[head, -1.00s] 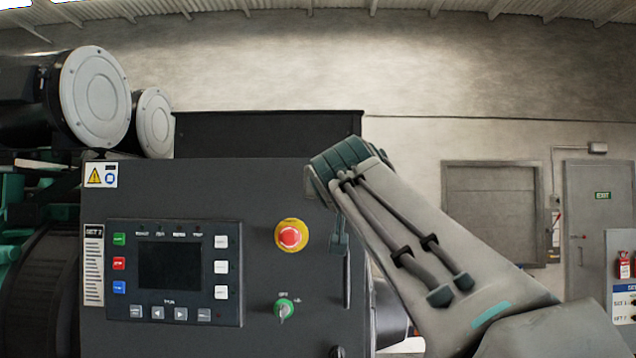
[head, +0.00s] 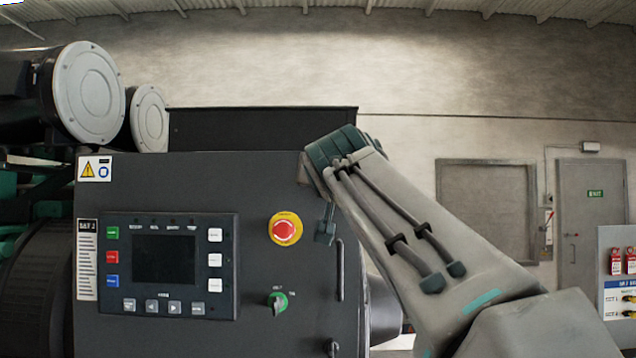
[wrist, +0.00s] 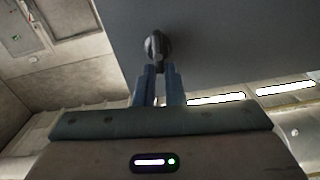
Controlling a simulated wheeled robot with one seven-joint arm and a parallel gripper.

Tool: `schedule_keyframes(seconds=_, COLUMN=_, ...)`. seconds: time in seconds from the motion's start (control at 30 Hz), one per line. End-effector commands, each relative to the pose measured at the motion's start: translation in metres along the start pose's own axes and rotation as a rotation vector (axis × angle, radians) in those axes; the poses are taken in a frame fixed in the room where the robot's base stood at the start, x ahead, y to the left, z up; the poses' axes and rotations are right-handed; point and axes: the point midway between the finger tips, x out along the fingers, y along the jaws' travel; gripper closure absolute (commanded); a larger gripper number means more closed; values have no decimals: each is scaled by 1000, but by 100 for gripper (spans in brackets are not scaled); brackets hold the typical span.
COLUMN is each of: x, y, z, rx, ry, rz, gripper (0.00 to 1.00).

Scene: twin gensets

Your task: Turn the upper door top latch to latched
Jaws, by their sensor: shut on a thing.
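The upper door top latch (wrist: 157,45) shows in the wrist view as a small black knob with a raised grip on the dark grey door (wrist: 225,35). My gripper (wrist: 159,68) has its two blue fingers close together, shut on the latch's grip. How far the latch is turned is hard to tell. In the head view the dark grey door (head: 255,190) carries the control panel, and my raised arm hides the latch at its upper right corner.
The door also bears a red emergency stop button (head: 285,229), a green key switch (head: 277,301) and a vertical handle (head: 340,270). Another dark latch (head: 333,348) sits low at the right edge.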

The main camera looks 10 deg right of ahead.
Motion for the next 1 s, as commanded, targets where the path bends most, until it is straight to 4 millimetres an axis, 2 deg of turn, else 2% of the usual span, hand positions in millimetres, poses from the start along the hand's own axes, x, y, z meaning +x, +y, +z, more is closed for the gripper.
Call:
schedule_keyframes(seconds=0.03, x=1, y=1, z=6, rx=35, ry=-4, rz=0, gripper=100)
schedule_keyframes(seconds=1.0, x=2, y=16, z=14, rx=940, ry=-7, rz=3, gripper=100)
